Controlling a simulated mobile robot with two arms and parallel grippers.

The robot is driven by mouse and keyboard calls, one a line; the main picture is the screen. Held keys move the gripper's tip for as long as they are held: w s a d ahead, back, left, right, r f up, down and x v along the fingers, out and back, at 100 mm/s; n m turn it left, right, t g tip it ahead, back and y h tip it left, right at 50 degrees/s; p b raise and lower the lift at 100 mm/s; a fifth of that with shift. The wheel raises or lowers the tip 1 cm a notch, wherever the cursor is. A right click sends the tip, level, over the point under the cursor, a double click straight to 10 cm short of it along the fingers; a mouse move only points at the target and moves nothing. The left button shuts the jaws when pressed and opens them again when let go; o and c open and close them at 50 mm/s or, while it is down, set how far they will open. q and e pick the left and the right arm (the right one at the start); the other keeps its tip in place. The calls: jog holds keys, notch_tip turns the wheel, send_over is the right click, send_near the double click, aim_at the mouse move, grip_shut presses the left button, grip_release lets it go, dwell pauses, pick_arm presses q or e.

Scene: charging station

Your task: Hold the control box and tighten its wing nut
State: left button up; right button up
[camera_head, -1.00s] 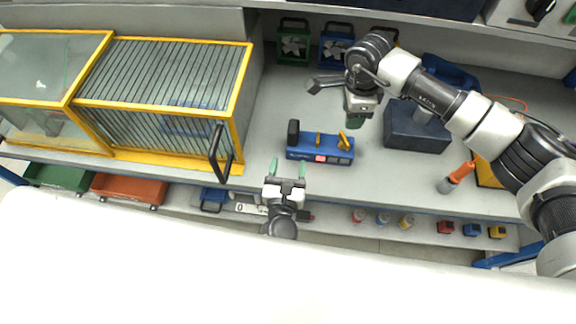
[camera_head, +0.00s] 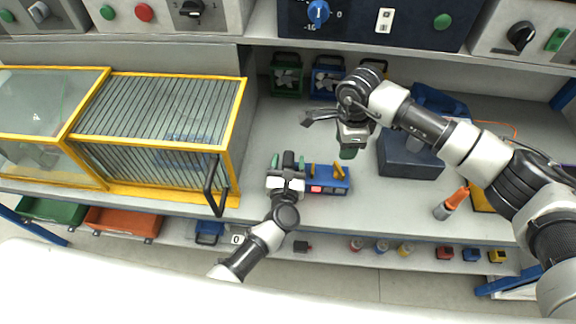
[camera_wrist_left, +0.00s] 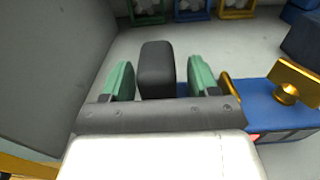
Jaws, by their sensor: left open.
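The blue control box (camera_head: 340,186) sits on the bench, with a black upright post (camera_head: 289,158) at its left end. Yellow wing-shaped pieces (camera_head: 338,171) stand on its top, and a red patch marks its front. My left gripper (camera_head: 288,162) is open at the box's left end. In the left wrist view its green fingers stand either side of the black post (camera_wrist_left: 157,70), with gaps visible. A yellow wing nut (camera_wrist_left: 290,88) shows to the right there. My right gripper (camera_head: 348,152) hangs above and behind the box's right end, pointing down; its finger opening is unclear.
A yellow-framed glass enclosure (camera_head: 160,130) with a black handle stands left of the box. A dark blue block (camera_head: 408,155) and an orange-handled tool (camera_head: 452,203) lie to the right. Fan units (camera_head: 287,78) stand behind. Bins and small parts fill the lower shelf.

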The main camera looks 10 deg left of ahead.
aim_at(341, 170)
pick_arm(q)
grip_shut()
pick_arm(e)
jog(key=shift+c, duration=0.6)
jog(key=f+m, duration=0.3)
jog(key=m, duration=0.1)
jog(key=f+m, duration=0.4)
jog(key=m, duration=0.1)
jog(key=f+m, duration=0.3)
jog(key=m, duration=0.2)
jog(key=shift+s+d+f, duration=0.15)
jog(key=shift+s, duration=0.1)
